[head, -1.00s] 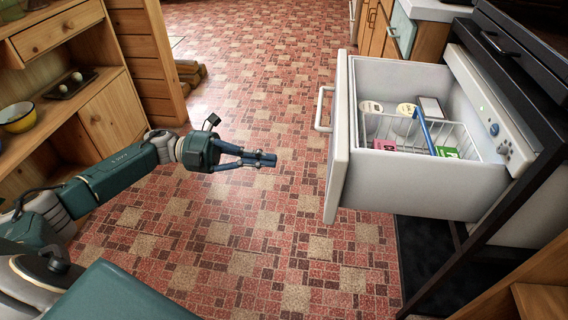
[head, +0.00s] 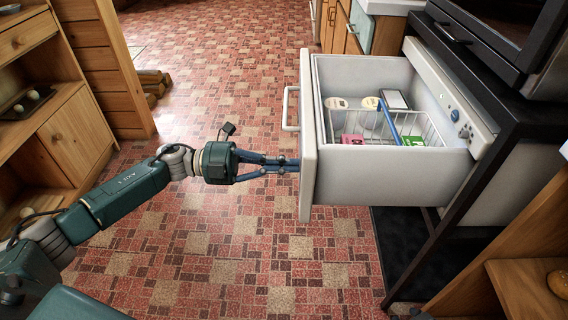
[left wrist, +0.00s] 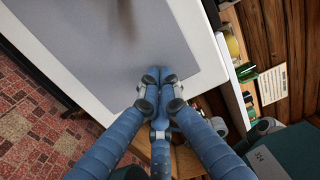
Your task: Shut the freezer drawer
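The white freezer drawer (head: 395,180) stands pulled out to the left from the dark-framed freezer. Its front panel (head: 308,135) is upright and edge-on to the head camera, with a pale bar handle (head: 288,108) on its face. My left gripper (head: 293,165) is shut and empty. Its fingertips are at the front panel, below the handle; whether they press on it I cannot tell. In the left wrist view the shut fingertips (left wrist: 160,76) lie over the edge region of the grey-and-white panel (left wrist: 115,45). My right gripper is not in view.
Tubs (head: 370,105), small boxes and a wire basket (head: 425,130) lie inside the drawer. A wooden cabinet (head: 75,140) stands at the left. A wooden shelf (head: 530,285) is at the lower right. The tiled floor (head: 215,80) between is clear.

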